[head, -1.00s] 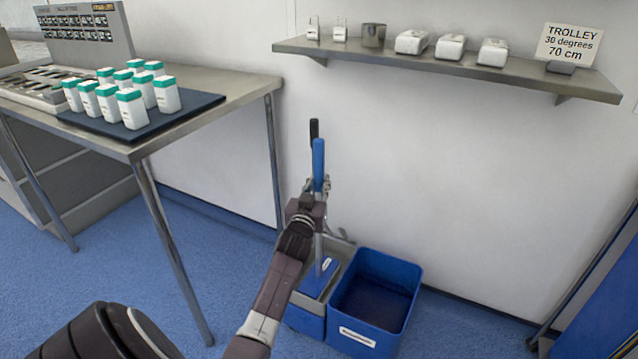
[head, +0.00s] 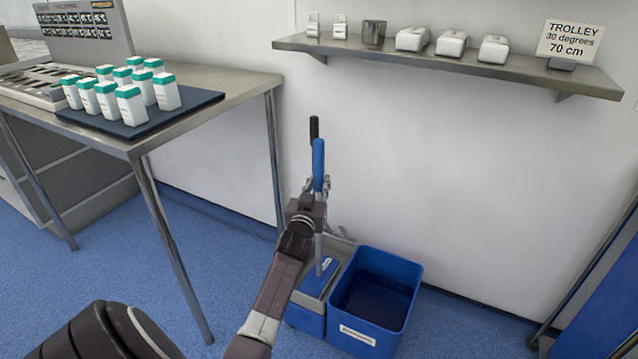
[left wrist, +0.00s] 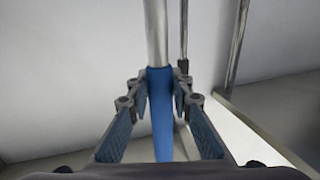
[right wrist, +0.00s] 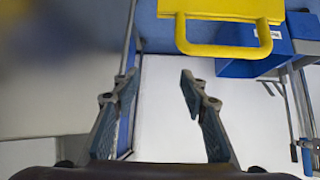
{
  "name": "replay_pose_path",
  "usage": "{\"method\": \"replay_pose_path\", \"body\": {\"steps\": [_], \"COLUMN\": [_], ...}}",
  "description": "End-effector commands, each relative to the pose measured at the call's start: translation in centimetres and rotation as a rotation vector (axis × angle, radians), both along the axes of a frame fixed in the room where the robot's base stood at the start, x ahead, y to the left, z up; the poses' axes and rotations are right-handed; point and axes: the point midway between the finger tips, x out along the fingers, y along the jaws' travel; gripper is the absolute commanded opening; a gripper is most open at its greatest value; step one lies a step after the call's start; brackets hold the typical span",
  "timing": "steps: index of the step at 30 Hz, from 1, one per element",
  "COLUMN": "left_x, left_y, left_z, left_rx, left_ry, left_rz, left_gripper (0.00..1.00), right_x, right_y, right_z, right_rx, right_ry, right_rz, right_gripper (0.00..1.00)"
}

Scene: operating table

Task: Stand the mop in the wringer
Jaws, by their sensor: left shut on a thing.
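The mop (head: 318,160) stands about upright near the wall, with a blue grip on top and a grey metal pole below. In the left wrist view the blue grip (left wrist: 160,115) is between the fingers (left wrist: 160,92). The pole runs down to a blue and grey unit on the floor, which looks like the wringer (head: 307,312). My arm partly hides the unit, and I cannot tell whether the mop's foot is inside it. My right gripper (right wrist: 158,80) is open and empty.
An open blue bin (head: 372,335) stands right of the wringer. A steel table (head: 235,95) with several green-capped bottles is at left. A wall shelf (head: 450,68) is above right. The right wrist view shows a yellow object with a handle (right wrist: 265,40).

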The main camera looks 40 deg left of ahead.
Motion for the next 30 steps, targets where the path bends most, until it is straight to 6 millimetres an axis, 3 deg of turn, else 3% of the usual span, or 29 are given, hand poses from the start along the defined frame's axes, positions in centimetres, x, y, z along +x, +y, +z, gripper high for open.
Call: {"method": "replay_pose_path", "body": {"steps": [30], "left_x": [0.0], "left_y": [0.0], "left_z": [-0.5], "left_rx": [0.003], "left_ry": [-0.006], "left_rz": [-0.001], "left_gripper": [0.00], "right_x": [1.9], "right_y": [0.6], "right_z": [1.7], "right_rx": [0.017], "right_ry": [-0.114], "right_rz": [0.015], "right_gripper": [0.40]}}
